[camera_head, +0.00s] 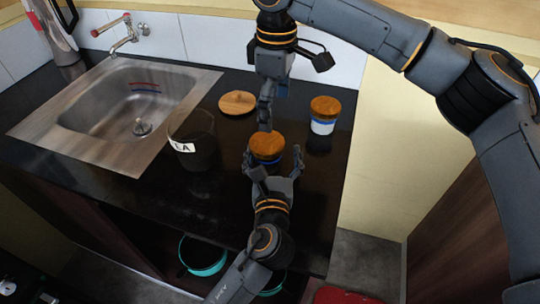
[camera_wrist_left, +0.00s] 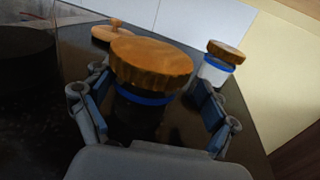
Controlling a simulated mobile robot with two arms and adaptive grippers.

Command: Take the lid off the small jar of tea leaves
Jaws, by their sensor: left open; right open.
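The small jar with dark contents (camera_wrist_left: 140,115) has a round wooden lid (camera_head: 267,146) on it and a blue band under the lid. The lid also shows large in the left wrist view (camera_wrist_left: 152,62). My left gripper (camera_head: 273,163) is open, with one finger on each side of this jar; in the left wrist view (camera_wrist_left: 150,108) gaps show between the fingers and the jar. My right gripper (camera_head: 266,122) is open and points down just behind and above the lid. Whether its fingertips touch the lid I cannot tell.
A large dark jar (camera_head: 195,155), its label partly reading "EA", stands open to the left. A loose wooden lid (camera_head: 237,102) lies behind it. A white jar with a wooden lid (camera_head: 323,126) stands at the right. A metal sink (camera_head: 90,145) is at far left.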

